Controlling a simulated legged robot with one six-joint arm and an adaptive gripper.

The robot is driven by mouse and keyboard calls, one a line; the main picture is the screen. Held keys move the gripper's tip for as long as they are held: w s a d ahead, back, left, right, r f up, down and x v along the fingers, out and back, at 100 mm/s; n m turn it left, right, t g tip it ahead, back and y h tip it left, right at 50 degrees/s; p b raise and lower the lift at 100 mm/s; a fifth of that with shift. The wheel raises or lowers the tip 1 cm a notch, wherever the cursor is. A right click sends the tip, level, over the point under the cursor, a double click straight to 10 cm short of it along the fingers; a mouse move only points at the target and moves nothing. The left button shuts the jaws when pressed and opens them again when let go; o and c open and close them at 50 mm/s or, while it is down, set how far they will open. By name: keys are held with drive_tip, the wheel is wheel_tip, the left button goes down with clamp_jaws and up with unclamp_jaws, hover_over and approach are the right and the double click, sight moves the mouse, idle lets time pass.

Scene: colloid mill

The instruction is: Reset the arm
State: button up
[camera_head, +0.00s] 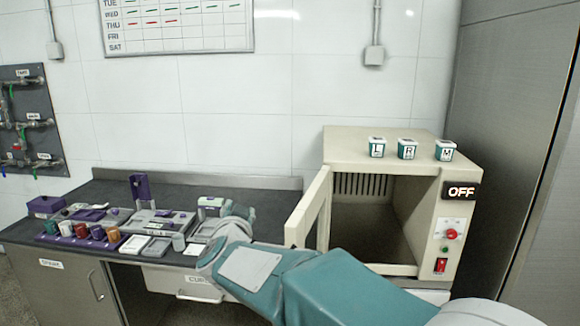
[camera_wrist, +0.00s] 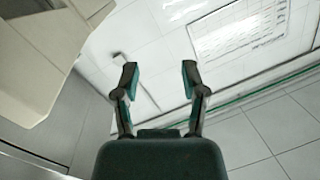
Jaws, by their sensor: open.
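My gripper (camera_wrist: 160,80) is open in the wrist view, its two fingers apart with nothing between them. Past the fingers I see the tiled wall and the white wall chart (camera_wrist: 250,38). In the head view my teal and white arm reaches from the lower right toward the counter. Its far end is near the counter's right part, left of the beige oven-like box (camera_head: 375,195). The fingers cannot be made out in the head view.
The box's door (camera_head: 310,210) stands open beside my arm; its inside looks empty. Three small containers lettered L (camera_head: 377,147), R (camera_head: 407,149) and M (camera_head: 445,150) stand on top. The dark counter (camera_head: 120,190) holds trays and several coloured jars. A tall grey cabinet (camera_head: 510,120) stands right.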

drive_tip(key=s+d+r+n+g+y, duration=0.1)
drive_tip(key=s+d+n+g+y, duration=0.25)
drive_tip(key=s+d, duration=0.5)
drive_tip(key=s+d+f+g+h, duration=0.2)
drive_tip(key=s+d+f+g, duration=0.2)
drive_tip(key=s+d, duration=0.5)
drive_tip(key=s+d+f+g+h, duration=0.2)
drive_tip(key=s+d+f+g, duration=0.2)
drive_tip(key=s+d+f, duration=0.4)
drive_tip(key=s+d, duration=0.1)
drive_tip(key=s, duration=0.6)
drive_tip(key=shift+f, duration=0.15)
